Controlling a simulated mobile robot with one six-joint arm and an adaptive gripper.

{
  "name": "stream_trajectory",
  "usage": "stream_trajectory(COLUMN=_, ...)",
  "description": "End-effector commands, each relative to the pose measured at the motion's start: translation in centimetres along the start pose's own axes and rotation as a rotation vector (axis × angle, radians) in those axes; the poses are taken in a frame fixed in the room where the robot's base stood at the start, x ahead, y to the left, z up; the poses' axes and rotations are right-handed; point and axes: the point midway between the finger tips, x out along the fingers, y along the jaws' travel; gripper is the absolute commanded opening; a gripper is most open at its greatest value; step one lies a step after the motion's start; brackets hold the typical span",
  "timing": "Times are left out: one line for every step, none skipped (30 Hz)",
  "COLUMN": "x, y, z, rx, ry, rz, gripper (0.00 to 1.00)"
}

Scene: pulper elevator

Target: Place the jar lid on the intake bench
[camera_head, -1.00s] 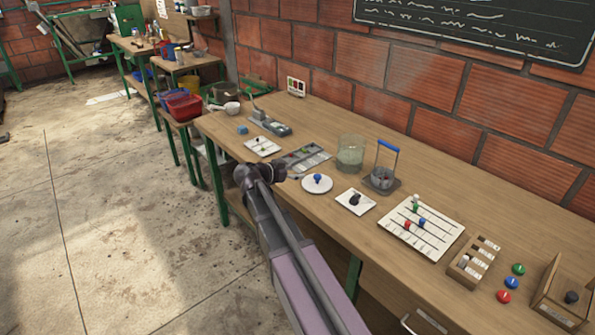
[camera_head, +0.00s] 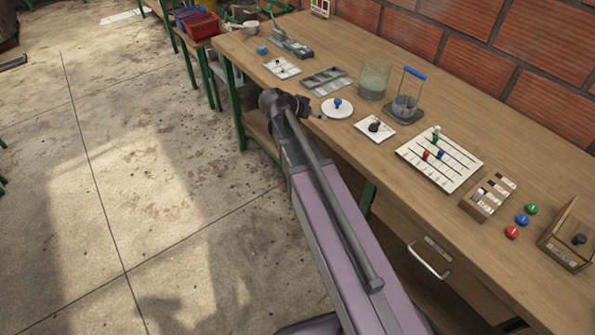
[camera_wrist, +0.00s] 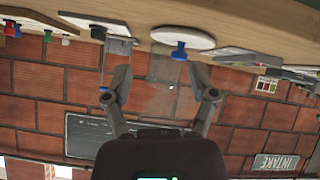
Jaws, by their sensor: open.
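The jar lid (camera_head: 338,113) is a white disc with a blue knob, lying on the long wooden bench (camera_head: 400,205) near its front edge. In the wrist view, which is upside down, the jar lid (camera_wrist: 205,38) is near the top, its knob between the lines of the fingers. My gripper (camera_wrist: 160,72) is open and empty, apart from the lid. In the head view my arm's end is just left of the lid, and the fingers are mostly hidden. A glass jar (camera_head: 374,79) stands behind the lid. An INTAKE sign (camera_wrist: 276,162) is on the wall; which bench it marks is unclear.
A white lined board (camera_head: 440,160) lies farther right. The floor left of the bench is clear.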

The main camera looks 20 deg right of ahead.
Motion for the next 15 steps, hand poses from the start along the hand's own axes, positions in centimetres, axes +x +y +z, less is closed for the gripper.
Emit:
stream_trajectory(x=-0.1, y=1.1, z=1.4, rx=-0.052, ry=-0.053, rz=-0.010, gripper=0.74)
stream_trajectory(x=-0.2, y=1.5, z=2.3, rx=-0.089, ry=-0.089, rz=-0.019, gripper=0.74)
stream_trajectory(x=-0.4, y=2.0, z=3.4, rx=-0.140, ry=-0.137, rz=-0.034, gripper=0.74)
stream_trajectory(x=-0.5, y=2.4, z=4.2, rx=-0.178, ry=-0.172, rz=-0.048, gripper=0.74)
stream_trajectory(x=-0.7, y=2.8, z=5.1, rx=-0.217, ry=-0.207, rz=-0.063, gripper=0.74)
stream_trajectory(x=-0.9, y=3.3, z=6.2, rx=-0.268, ry=-0.254, rz=-0.086, gripper=0.74)
stream_trajectory(x=-1.1, y=3.6, z=7.0, rx=-0.306, ry=-0.286, rz=-0.105, gripper=0.74)
stream_trajectory(x=-1.4, y=4.0, z=7.8, rx=-0.345, ry=-0.319, rz=-0.126, gripper=0.74)
stream_trajectory(x=-1.8, y=4.4, z=8.9, rx=-0.396, ry=-0.362, rz=-0.157, gripper=0.74)
stream_trajectory(x=-2.1, y=4.8, z=9.7, rx=-0.435, ry=-0.393, rz=-0.182, gripper=0.74)
stream_trajectory(x=-2.4, y=5.1, z=10.4, rx=-0.473, ry=-0.422, rz=-0.209, gripper=0.74)
stream_trajectory(x=-3.0, y=5.5, z=11.5, rx=-0.524, ry=-0.462, rz=-0.248, gripper=0.74)
stream_trajectory(x=-3.4, y=5.8, z=12.2, rx=-0.563, ry=-0.490, rz=-0.278, gripper=0.74)
stream_trajectory(x=-3.8, y=6.2, z=12.9, rx=-0.600, ry=-0.515, rz=-0.310, gripper=0.74)
stream_trajectory(x=-4.3, y=6.5, z=13.9, rx=-0.648, ry=-0.548, rz=-0.355, gripper=0.74)
